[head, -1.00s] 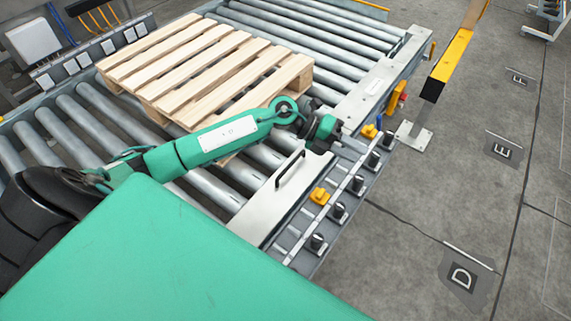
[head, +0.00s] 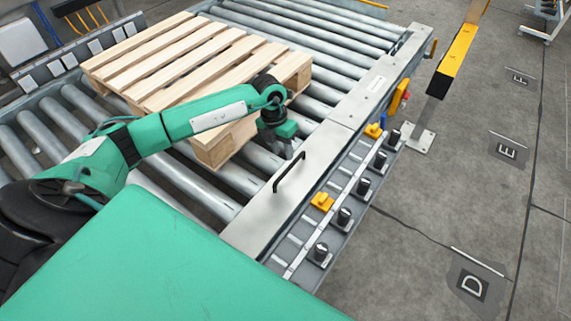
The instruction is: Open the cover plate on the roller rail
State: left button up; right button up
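The cover plate (head: 262,222) is a light metal panel lying flat and closed on the near part of the roller rail (head: 372,92). A black bar handle (head: 289,172) stands on it. My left gripper (head: 284,150) hangs above the rollers, just left of the handle's far end and beside the pallet. It looks apart from the handle. Its fingers point down and are small and dark, so whether they are open or shut cannot be made out. My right gripper is not in view.
A wooden pallet (head: 178,62) lies on the rollers behind my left arm. Black knobs (head: 344,216) and yellow clips (head: 322,201) line the rail's right side. A yellow and grey post (head: 452,62) stands at the right.

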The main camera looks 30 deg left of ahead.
aim_at(287, 169)
pick_arm(q)
jog(key=f, duration=0.3)
jog(key=d+f, duration=0.1)
jog(key=f, duration=0.2)
jog(key=shift+d+f, duration=0.15)
jog(key=shift+f, duration=0.05)
grip_shut()
